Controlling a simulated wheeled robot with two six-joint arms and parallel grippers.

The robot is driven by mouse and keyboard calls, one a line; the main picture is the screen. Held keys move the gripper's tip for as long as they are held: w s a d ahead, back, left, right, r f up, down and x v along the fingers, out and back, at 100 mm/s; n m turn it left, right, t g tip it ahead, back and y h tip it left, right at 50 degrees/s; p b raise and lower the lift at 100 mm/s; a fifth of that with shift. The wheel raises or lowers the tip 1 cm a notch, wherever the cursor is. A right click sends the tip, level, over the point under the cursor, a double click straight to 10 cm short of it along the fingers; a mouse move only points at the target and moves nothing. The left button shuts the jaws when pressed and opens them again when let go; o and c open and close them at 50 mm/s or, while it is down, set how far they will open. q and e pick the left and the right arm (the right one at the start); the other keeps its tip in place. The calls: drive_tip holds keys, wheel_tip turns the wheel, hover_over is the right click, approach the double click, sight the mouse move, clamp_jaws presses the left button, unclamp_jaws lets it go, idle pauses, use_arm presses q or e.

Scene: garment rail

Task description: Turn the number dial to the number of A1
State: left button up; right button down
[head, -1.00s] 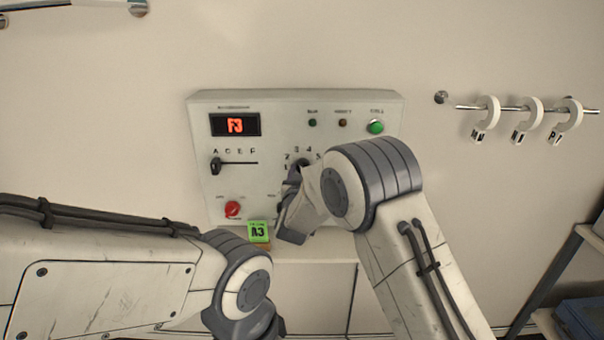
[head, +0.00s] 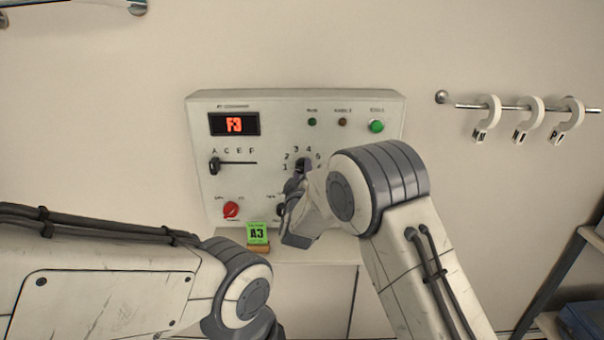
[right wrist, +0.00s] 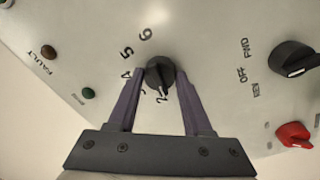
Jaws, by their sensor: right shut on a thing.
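The number dial (right wrist: 160,75) is a black knob on the white control panel (head: 360,200), ringed by printed numbers. My right gripper (right wrist: 160,80) has its two fingers closed on its sides. In the right wrist view its pale pointer line points near the 2. In the head view the right gripper (head: 300,180) covers much of the dial (head: 302,163). The letter slider (head: 215,166) sits at A. A green card (head: 257,232) reads A3. My left gripper is out of view.
A red knob (head: 231,210) and a black selector knob (right wrist: 294,59) sit low on the panel. A green button (head: 376,126) is at its upper right. A narrow shelf (head: 330,251) lies below. Hooks (head: 527,118) hang on a rail at the right.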

drive_tip(key=shift+n, duration=2.1)
drive_tip(key=shift+c, duration=1.6)
unclamp_jaws()
drive_tip(key=shift+s, duration=0.15)
drive_tip(key=s+b, duration=0.3)
drive_tip(key=s, duration=0.7)
drive_tip(key=shift+f, duration=0.45)
drive_tip(key=shift+s, duration=0.1)
